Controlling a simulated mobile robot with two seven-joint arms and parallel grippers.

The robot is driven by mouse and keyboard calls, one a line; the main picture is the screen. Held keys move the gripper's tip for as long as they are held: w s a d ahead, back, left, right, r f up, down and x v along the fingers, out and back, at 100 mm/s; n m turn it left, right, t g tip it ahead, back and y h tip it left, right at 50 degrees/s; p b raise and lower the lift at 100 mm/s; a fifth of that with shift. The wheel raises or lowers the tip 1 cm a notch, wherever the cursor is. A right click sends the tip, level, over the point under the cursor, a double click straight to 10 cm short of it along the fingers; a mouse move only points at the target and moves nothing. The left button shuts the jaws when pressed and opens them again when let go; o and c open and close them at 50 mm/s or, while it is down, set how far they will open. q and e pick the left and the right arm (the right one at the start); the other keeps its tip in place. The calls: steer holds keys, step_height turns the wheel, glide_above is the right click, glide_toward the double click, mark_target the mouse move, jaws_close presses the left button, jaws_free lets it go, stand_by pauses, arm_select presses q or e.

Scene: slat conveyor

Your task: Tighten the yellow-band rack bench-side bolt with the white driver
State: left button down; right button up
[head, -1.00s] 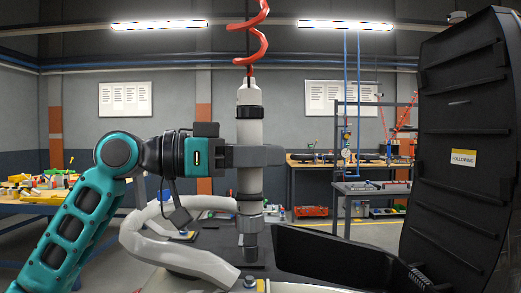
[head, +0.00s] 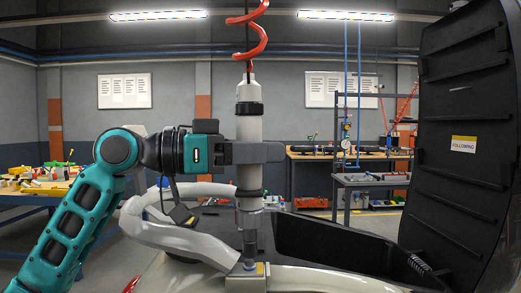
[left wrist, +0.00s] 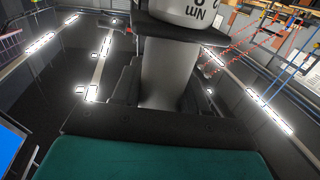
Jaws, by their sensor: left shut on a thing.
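The white driver (head: 249,130) hangs upright, with a black ring and a grey lower shaft. My left gripper (head: 252,153) is shut around its body. In the left wrist view, the pale driver body (left wrist: 165,75) stands between the jaws. The driver's grey tip is at the bolt (head: 249,265) on the near end of the white rack (head: 205,249); whether it is seated on the head I cannot tell. A yellow mark (head: 261,269) shows beside that bolt. My right gripper is not in view.
A red coiled hose (head: 248,38) runs up from the driver. A workbench with coloured parts (head: 35,185) stands at the left.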

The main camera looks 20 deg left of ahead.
arm_select(q)
steer(key=shift+f+b, duration=0.5)
steer(key=shift+f, duration=0.45)
stand_by(1.4)
steer(key=shift+f, duration=0.15)
stand_by(0.7)
steer(key=shift+r+p, duration=1.05)
steer(key=shift+p, duration=0.2)
stand_by(0.6)
